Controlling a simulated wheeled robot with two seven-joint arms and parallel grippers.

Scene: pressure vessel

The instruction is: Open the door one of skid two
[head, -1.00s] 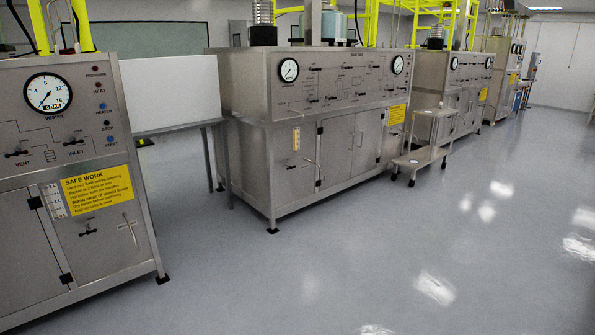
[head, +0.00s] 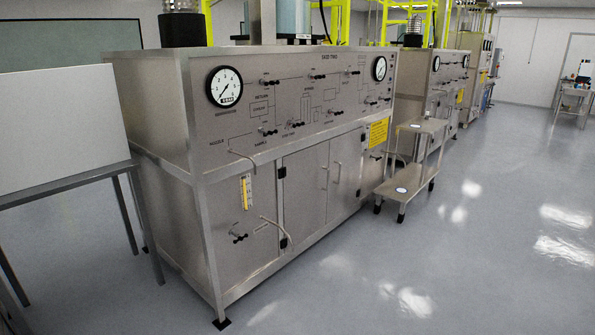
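Skid two (head: 285,115) is a steel cabinet unit in the middle of the head view, with "SKID TWO" lettered on its upper panel. Two gauges, valves and a printed flow diagram are on that panel. Its lower front has two closed cabinet doors side by side, a left door (head: 306,188) and a right door (head: 344,168). Small handles (head: 328,178) show near the seam between them. Black hinges are at the left door's outer edge. I cannot read which door is numbered one. Neither of my grippers is in view.
A wheeled step stand (head: 408,180) stands by the right end of skid two. A table (head: 70,182) with a white panel is at the left. More skids (head: 450,80) stand behind to the right. The grey floor (head: 470,260) in front and right is open.

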